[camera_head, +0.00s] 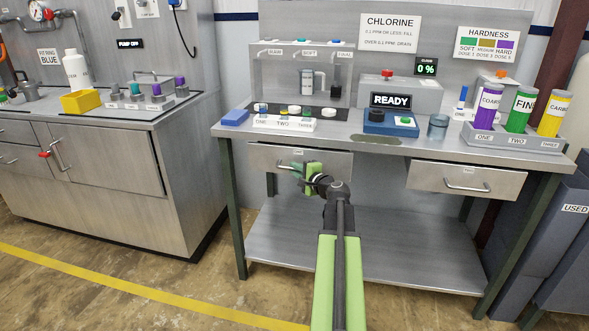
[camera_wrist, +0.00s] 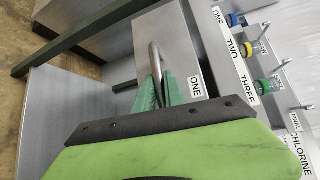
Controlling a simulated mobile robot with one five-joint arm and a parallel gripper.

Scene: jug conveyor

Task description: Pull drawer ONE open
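Drawer ONE (camera_head: 325,163) is the left drawer under the steel bench; its grey front sits beneath the bench top and looks shut. Its "ONE" label (camera_wrist: 195,86) shows in the wrist view. The curved metal drawer handle (camera_wrist: 154,62) stands out from the front. My gripper (camera_head: 298,170) is at this handle in the head view. In the wrist view its two green fingers (camera_wrist: 160,90) lie either side of the handle's near end, with a narrow gap visible between them. Whether either finger touches the handle is unclear.
A second drawer (camera_head: 468,182) is at the bench's right. A lower shelf (camera_head: 400,245) spans beneath. On the bench top stand a white rack (camera_head: 284,125) with coloured caps, a blue READY device (camera_head: 390,122) and several hardness bottles. The floor in front is clear.

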